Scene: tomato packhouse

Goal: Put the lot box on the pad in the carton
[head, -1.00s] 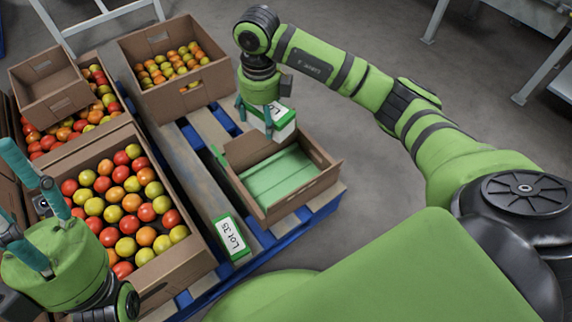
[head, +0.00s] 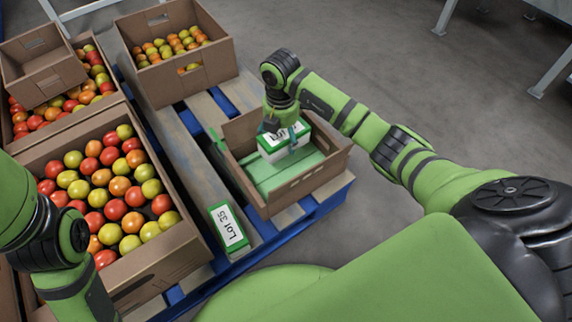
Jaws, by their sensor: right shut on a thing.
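The carton (head: 303,188) is a brown open box on the blue pallet, with a green pad (head: 262,183) on its floor. My right gripper (head: 283,134) is shut on a white and green lot box (head: 274,157) with a printed label on top, partly covered by the fingers. It holds the box inside the carton's outline, over the far part of the pad. I cannot tell whether the box touches the pad. A similar box marked "Lot 35" (head: 229,228) lies on the pallet at the carton's left. My left arm shows at the left edge, but its gripper is out of view.
A large carton of tomatoes (head: 178,262) stands at the left. Another tomato carton (head: 192,82) stands behind, and an empty-looking brown carton (head: 45,70) sits at the far left. The pallet (head: 310,222) has bare slats between the cartons. Open floor lies to the right.

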